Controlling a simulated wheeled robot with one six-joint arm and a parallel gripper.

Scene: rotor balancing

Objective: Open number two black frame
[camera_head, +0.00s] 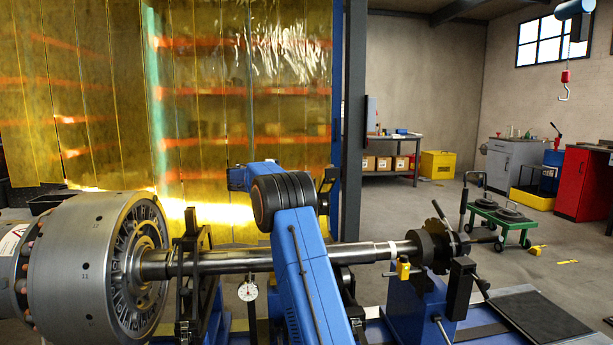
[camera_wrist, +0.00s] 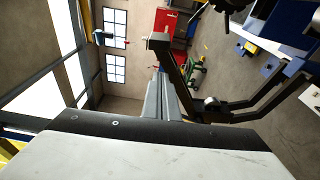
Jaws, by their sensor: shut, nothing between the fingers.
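In the head view a black frame (camera_head: 187,272) stands around the steel shaft (camera_head: 230,262) just right of the big grey rotor (camera_head: 85,262). Another black frame (camera_head: 327,190) is mostly hidden behind my blue arm. I see no numbers on either frame, so I cannot tell which is number two. In the wrist view a black bent frame arm (camera_wrist: 180,72) runs close beside my gripper (camera_wrist: 160,85). The grey fingers are together and empty. I cannot tell whether they touch the frame. My fingers are hidden in the head view.
A yellow curtain (camera_head: 240,100) closes off the back left. A green cart (camera_head: 500,217) stands on open floor at right.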

